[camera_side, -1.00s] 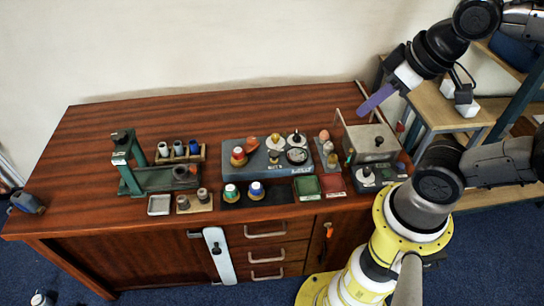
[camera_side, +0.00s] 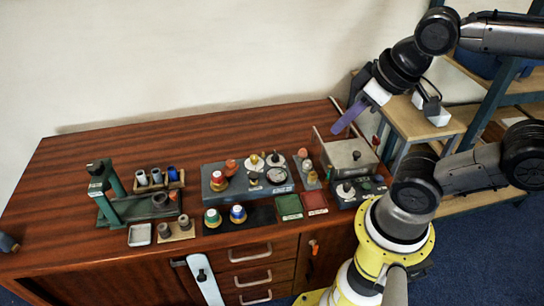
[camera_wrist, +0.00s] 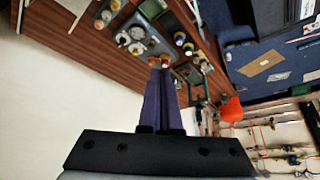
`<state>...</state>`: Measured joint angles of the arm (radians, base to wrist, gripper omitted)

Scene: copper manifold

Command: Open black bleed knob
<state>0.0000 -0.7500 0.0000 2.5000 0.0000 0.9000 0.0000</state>
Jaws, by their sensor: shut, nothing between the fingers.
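My gripper (camera_side: 340,122), with purple fingers, is shut and empty. It is raised at the back right, by the metal box, apart from the knobs. Its fingers also show in the wrist view (camera_wrist: 160,98). A small black knob (camera_side: 275,157) stands on a white disc on the grey manifold block (camera_side: 215,192), left of my gripper. Another black knob (camera_side: 346,186) is on a dark unit at the front right. I cannot tell which is the bleed knob. White discs with knobs (camera_wrist: 136,46) show in the wrist view, small and unclear.
A lidded metal box (camera_side: 352,155) is on the right end of the wooden bench (camera_side: 110,145). Green and red trays (camera_side: 290,206) lie in front of the block. A green stand (camera_side: 98,185) is at the left. The back of the bench is mostly clear.

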